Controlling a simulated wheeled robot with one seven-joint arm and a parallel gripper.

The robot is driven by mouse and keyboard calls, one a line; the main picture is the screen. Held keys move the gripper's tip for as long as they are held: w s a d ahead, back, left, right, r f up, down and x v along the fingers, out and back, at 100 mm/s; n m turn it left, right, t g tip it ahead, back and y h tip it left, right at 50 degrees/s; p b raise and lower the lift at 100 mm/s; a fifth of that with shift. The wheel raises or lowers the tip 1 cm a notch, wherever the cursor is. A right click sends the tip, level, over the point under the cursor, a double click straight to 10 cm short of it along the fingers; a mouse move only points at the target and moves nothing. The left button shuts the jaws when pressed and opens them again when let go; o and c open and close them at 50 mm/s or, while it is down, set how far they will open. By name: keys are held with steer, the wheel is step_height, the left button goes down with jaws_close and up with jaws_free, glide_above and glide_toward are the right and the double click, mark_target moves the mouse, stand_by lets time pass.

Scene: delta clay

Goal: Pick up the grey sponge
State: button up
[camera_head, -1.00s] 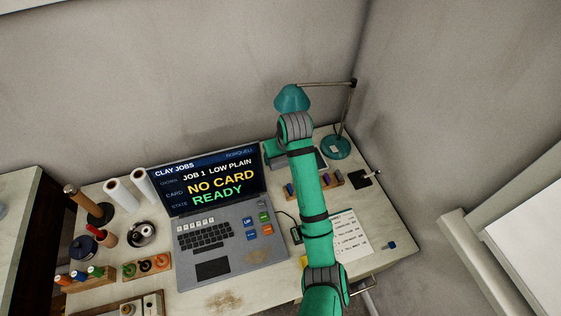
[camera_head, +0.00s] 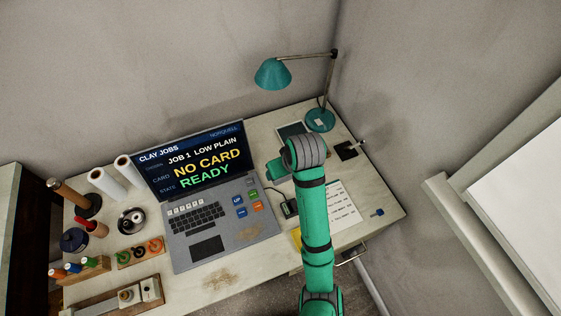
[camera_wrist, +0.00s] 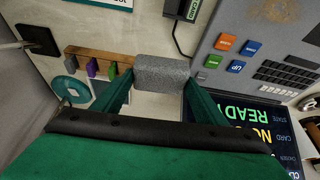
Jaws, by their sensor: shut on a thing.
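The grey sponge (camera_wrist: 163,72) is a speckled grey block in the upper middle of the wrist view. My gripper (camera_wrist: 160,80) is shut on it, with one green finger at each side. The sponge looks held above the desk, though the exact height is hard to tell. In the head view the sponge and my fingertips are hidden behind my own green arm, near the laptop's right side.
The laptop (camera_head: 208,218) stands left of my arm, its screen up. A teal lamp (camera_head: 272,74) arches at the back right. A wooden rack (camera_wrist: 90,56) with coloured pieces and a card reader (camera_wrist: 185,9) are close to my gripper.

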mark_target(286, 181)
steer(key=shift+s+d, duration=0.3)
steer(key=shift+s, duration=0.6)
steer(key=shift+s+d, duration=0.25)
steer(key=shift+s, duration=0.65)
steer(key=shift+s, duration=0.1)
steer(key=o, duration=0.3)
steer(key=shift+c, duration=0.9)
